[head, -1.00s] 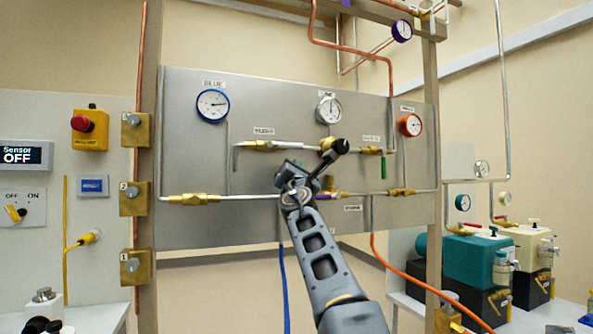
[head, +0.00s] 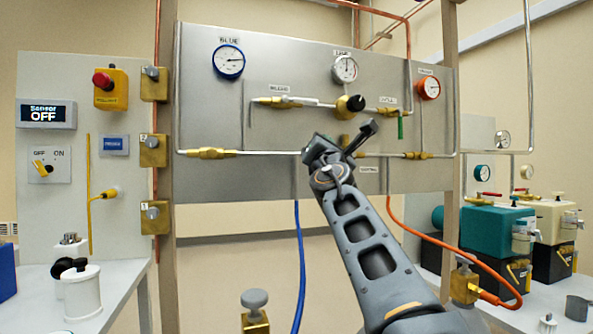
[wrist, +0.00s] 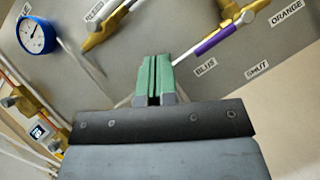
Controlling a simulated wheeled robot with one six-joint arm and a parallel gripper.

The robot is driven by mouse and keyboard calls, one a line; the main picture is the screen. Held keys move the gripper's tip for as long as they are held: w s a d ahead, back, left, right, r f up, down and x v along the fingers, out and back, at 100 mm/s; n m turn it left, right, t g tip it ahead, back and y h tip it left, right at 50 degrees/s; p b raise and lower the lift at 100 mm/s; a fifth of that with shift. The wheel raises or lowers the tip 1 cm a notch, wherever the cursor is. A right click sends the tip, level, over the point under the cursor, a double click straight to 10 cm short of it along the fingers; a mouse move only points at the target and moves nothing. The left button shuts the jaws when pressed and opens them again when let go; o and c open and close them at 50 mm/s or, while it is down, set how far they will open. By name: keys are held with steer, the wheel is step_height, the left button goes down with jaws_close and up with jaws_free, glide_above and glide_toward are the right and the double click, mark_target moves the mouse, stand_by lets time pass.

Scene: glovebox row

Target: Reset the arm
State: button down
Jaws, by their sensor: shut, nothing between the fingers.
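My gripper (wrist: 153,82) has green fingers pressed together with nothing between them, in the wrist view. It points toward the grey gauge panel, clear of the pipes as far as I can tell. In the head view my arm reaches up from the lower right, with its wrist in front of the panel's lower middle; the fingertips are not clear there. The panel (head: 285,70) carries a blue-rimmed gauge (head: 228,62), a middle gauge (head: 344,69) and an orange gauge (head: 428,88). The blue gauge also shows in the wrist view (wrist: 37,36).
Brass valves and pipes (head: 210,153) cross the panel. At left, a board holds a red stop button (head: 103,81), a sensor display (head: 45,114) reading OFF and a switch (head: 42,167). Blue (head: 301,260) and orange (head: 430,239) hoses hang below. Pumps (head: 482,228) stand at right.

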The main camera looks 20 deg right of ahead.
steer(key=s+a+f+m+g+y+p, duration=0.4)
steer(key=s+m+g+p, duration=0.5)
steer(key=p, duration=1.2)
steer(key=s+a+f+m+g+y+p, duration=0.4)
steer(key=s+a+f+m+g+p, duration=0.4)
steer(key=m+p, duration=0.8)
steer(key=s+g+p, duration=0.1)
steer(key=s+p, duration=0.2)
steer(key=p, duration=0.2)
steer(key=shift+s+a+f+g+y, duration=0.15)
steer(key=shift+s+a+g+y, duration=0.15)
steer(key=shift+s+y, duration=0.1)
